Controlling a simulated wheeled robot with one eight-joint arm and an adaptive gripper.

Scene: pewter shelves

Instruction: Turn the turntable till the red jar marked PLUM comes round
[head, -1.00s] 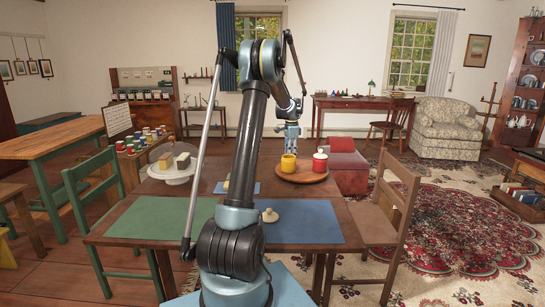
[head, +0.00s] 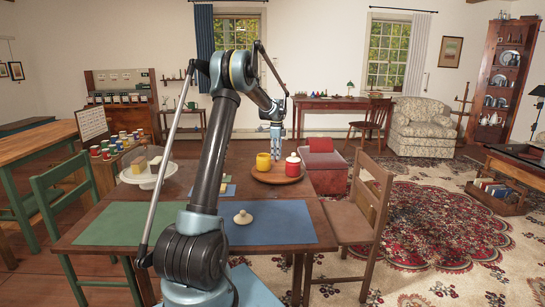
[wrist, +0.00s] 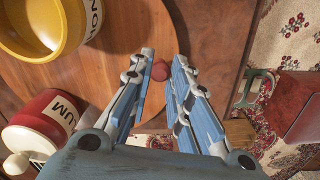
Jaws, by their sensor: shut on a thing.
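The round wooden turntable (head: 277,181) stands at the far end of the table. A yellow jar (head: 263,162) sits on its left and a red jar with a pale lid (head: 293,167) on its right. My gripper (wrist: 163,62) is shut on a small red-brown knob (wrist: 160,71) at the turntable's edge (wrist: 110,78). In the head view my gripper (head: 276,138) is at the turntable's far side.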

